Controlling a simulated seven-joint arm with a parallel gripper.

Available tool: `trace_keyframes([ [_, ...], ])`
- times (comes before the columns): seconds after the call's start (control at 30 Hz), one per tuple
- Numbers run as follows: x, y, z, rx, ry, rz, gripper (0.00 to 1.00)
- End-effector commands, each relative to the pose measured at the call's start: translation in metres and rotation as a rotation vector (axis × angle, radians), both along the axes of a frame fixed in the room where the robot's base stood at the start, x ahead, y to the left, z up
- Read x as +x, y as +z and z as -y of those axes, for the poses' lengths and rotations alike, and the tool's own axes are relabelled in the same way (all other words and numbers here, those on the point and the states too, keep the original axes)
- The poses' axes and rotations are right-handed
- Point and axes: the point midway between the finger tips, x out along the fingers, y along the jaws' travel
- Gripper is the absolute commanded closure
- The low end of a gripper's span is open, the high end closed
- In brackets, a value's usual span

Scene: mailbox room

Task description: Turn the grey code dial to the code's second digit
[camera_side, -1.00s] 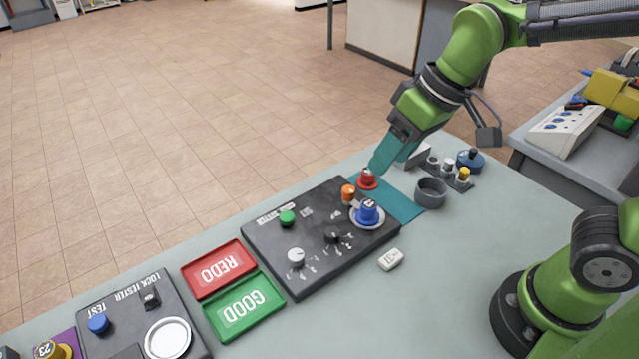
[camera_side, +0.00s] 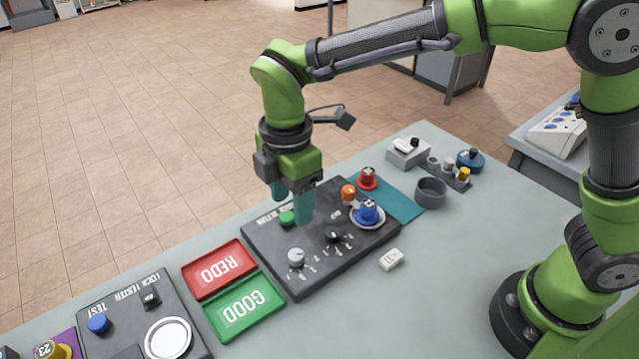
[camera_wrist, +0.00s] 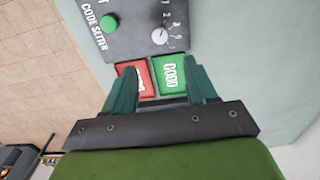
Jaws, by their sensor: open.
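The grey code dial (camera_side: 296,256) is a round light knob with a ring of small marks, near the front left of the dark code setter panel (camera_side: 262,241). It also shows in the wrist view (camera_wrist: 160,36), beyond my fingertips. Which digit it points at is too small to tell. A white tag (camera_side: 391,259) with dark characters lies on the table right of the panel; I cannot read it surely. My gripper (camera_side: 291,205) is open and empty, pointing down above the panel near the green button (camera_side: 287,218), apart from the dial.
On the panel are a black dial (camera_side: 334,237), an orange knob (camera_side: 348,191) and a blue lock (camera_side: 367,212) on a round plate. A red lock (camera_side: 368,179) stands behind. Red (camera_side: 217,268) and green (camera_side: 243,306) trays lie left.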

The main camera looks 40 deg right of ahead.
Motion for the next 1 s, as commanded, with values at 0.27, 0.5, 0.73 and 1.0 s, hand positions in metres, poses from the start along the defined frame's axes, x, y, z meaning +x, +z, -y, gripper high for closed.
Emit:
trace_keyframes([
  [0.27,-0.001,-0.064,0.001,-0.004,-0.001,-0.004,0.43],
  [0.5,-0.001,-0.109,0.001,-0.003,-0.003,-0.002,0.43],
  [0.73,0.000,-0.128,0.000,0.000,-0.003,0.000,0.43],
  [1.0,0.000,-0.130,0.000,0.001,-0.003,0.000,0.43],
])
